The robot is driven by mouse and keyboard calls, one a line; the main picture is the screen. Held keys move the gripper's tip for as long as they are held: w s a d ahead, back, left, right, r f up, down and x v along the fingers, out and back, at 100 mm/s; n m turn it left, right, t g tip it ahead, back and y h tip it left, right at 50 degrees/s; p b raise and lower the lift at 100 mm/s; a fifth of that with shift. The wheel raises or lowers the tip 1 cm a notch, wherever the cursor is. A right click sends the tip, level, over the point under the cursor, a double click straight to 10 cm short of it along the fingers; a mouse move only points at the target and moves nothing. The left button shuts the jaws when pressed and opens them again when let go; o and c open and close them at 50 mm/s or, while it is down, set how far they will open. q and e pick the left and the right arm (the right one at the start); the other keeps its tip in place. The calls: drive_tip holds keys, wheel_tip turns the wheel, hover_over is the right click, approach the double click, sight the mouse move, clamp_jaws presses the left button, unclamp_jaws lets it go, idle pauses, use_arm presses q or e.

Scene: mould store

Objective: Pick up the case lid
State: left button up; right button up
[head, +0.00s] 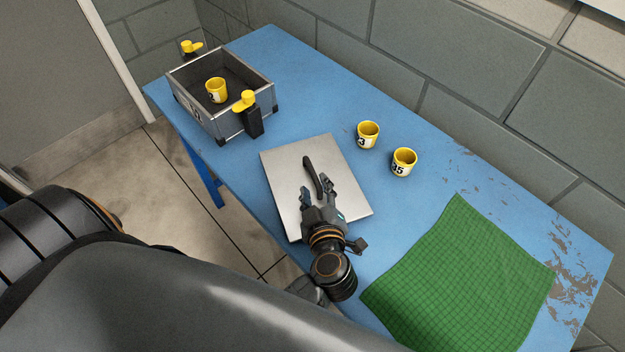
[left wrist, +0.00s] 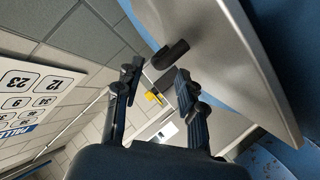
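The case lid (head: 283,185) is a flat silver-grey plate lying on the blue table, with a dark bar handle (head: 311,172) on its top. My left gripper (head: 317,189) is over the lid at the handle's near end, fingers apart. In the left wrist view the lid (left wrist: 225,60) fills the upper right and its handle (left wrist: 171,54) shows just beyond the open fingertips (left wrist: 156,76). The fingers do not appear closed on the handle. The open case (head: 238,131) stands at the table's far left with a yellow cup (head: 216,90) inside. My right gripper is not in view.
The blue table (head: 300,65) stands against a grey block wall. Two yellow numbered cups (head: 368,134) (head: 404,161) stand right of the lid. A green checked cloth (head: 460,275) lies at the near right. Yellow-topped black latches (head: 250,112) stick up from the case's sides.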

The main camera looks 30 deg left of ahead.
sight(313, 176)
use_arm(q)
drive_tip(key=x, duration=0.4)
drive_tip(key=shift+w+a+r, duration=0.15)
drive_tip(key=shift+w+a, duration=0.1)
drive_tip(key=shift+w, duration=0.15)
clamp_jaws()
drive_tip(key=shift+r, duration=0.1)
